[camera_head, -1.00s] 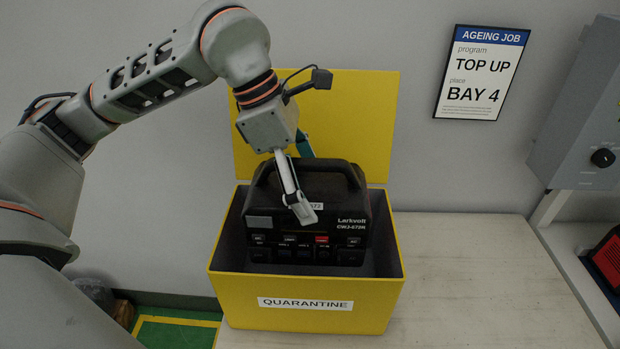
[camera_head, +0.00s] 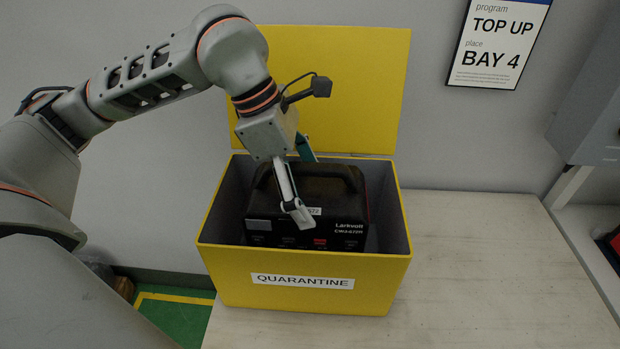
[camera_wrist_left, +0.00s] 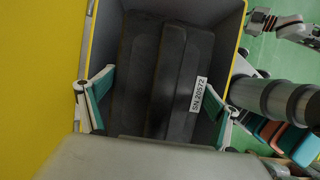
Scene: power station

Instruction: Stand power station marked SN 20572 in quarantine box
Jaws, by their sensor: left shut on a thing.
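The black power station (camera_head: 335,233), marked Larkvolt, is upright inside the yellow quarantine box (camera_head: 226,272). Its lower front is hidden behind the box's front wall. Its white label reads SN 20572 in the left wrist view (camera_wrist_left: 198,94); the head view shows only the label's end. My left gripper (camera_head: 303,190) is shut on the power station from above, with one finger in front of its face. In the left wrist view, the two fingers (camera_wrist_left: 163,105) stand on either side of its top. I cannot tell whether its base touches the box floor.
The box's yellow lid (camera_head: 360,90) stands open at the back. The pale bench (camera_head: 470,270) is clear to the right of the box. A grey cabinet (camera_head: 590,120) is at the right edge. A wall sign (camera_head: 497,42) reads TOP UP, BAY 4.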

